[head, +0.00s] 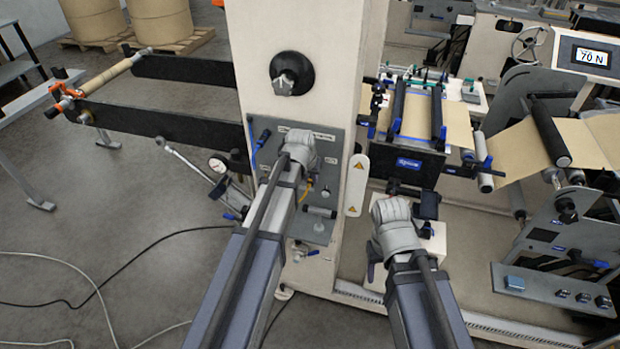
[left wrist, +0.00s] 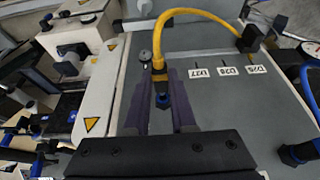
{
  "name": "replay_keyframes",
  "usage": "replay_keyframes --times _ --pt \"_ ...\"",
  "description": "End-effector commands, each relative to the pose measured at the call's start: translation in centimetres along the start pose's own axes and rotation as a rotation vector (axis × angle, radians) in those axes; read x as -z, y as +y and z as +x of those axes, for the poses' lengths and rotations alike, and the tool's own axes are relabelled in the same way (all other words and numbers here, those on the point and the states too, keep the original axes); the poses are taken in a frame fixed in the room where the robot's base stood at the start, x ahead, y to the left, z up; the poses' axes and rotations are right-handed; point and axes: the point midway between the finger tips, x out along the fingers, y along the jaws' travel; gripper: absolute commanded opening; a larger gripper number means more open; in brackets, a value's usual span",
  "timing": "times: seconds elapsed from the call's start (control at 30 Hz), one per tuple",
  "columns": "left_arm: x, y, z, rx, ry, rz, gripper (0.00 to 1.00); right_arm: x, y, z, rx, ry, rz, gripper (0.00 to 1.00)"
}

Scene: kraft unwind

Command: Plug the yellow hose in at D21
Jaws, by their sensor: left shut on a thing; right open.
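The yellow hose (left wrist: 200,16) arcs in the left wrist view from a black fitting (left wrist: 247,40) on the grey panel (left wrist: 215,105) to my left gripper (left wrist: 160,98). The gripper's dark fingers are shut on the hose's end, and a blue tip shows between them. I cannot tell whether the tip touches the panel. A row of small white labels (left wrist: 229,71) lies beside the gripper; they are turned and hard to read, and I cannot make out D21. In the head view a bit of yellow hose (head: 309,187) shows beside my left arm. My right gripper (head: 396,212) is open, away from the panel.
A white column (head: 297,25) carries the panel and a black round knob (head: 291,69). A plate with warning triangles (head: 356,185) is on its right. Paper rollers (head: 410,110) stand right. Cables lie on the floor at left.

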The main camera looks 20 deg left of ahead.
Motion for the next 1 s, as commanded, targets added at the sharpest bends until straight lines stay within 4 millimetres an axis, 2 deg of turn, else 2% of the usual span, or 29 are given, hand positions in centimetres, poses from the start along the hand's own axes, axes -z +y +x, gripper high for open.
replay_keyframes --times 1.0 --pt "0.87 0.01 0.34 0.000 0.000 0.000 0.00 0.00 0.00 -0.02 0.000 0.000 0.000 0.59"
